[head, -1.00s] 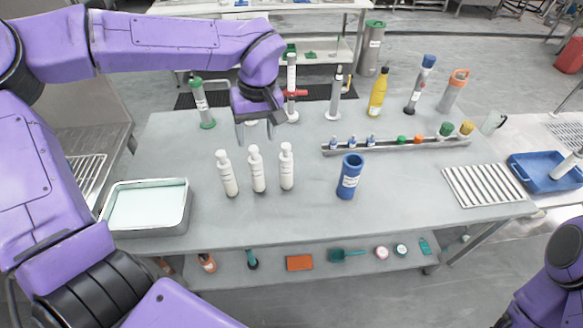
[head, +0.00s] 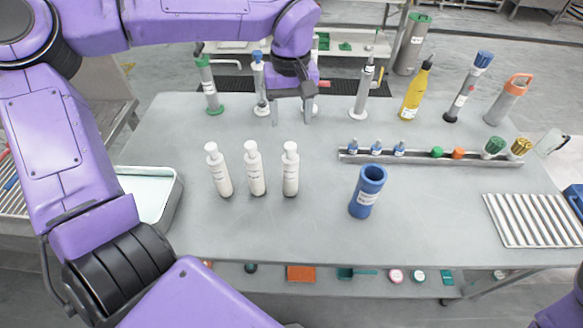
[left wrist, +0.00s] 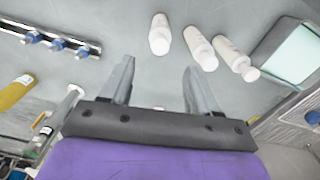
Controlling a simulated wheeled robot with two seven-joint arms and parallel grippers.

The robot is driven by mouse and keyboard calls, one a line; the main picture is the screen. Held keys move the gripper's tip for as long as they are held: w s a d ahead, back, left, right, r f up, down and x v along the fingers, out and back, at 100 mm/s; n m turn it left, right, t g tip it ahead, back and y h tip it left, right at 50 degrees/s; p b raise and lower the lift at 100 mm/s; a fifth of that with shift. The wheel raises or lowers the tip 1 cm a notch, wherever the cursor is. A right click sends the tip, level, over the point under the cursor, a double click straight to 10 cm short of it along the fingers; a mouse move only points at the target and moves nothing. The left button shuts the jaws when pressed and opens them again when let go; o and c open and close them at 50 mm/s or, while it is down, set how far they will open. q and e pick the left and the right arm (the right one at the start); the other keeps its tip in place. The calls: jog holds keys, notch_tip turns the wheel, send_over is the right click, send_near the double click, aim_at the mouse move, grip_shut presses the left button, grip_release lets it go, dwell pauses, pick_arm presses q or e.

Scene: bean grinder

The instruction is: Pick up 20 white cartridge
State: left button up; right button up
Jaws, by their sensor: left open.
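Three white bottle-like cartridges stand upright in a row on the grey table: the left one (head: 219,172), the middle one (head: 255,170) and the right one (head: 290,170). Their labels are too small to read, so I cannot tell which is 20. My left gripper (head: 293,118) is open and empty, fingers pointing down, behind the right cartridge. In the left wrist view its open fingers (left wrist: 158,72) have nothing between them. The three cartridges lie beyond the fingertips there, the nearest-to-centre one (left wrist: 159,36) at the top. My right gripper is out of view.
A blue cup (head: 367,192) stands right of the cartridges. A metal rack (head: 430,158) with small capped items lies behind it. Tall cylinders and a yellow bottle (head: 415,92) line the back. A tray (head: 172,200) is at left, a slatted plate (head: 535,220) at right. The front table is clear.

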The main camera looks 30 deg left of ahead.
aim_at(290, 144)
pick_arm(q)
jog(key=shift+w+f, duration=0.15)
jog(key=shift+f, duration=0.6)
jog(key=f+p, duration=0.1)
jog(key=f, duration=0.9)
jog(key=shift+a+f, duration=0.1)
jog(key=shift+a, duration=0.1)
grip_shut()
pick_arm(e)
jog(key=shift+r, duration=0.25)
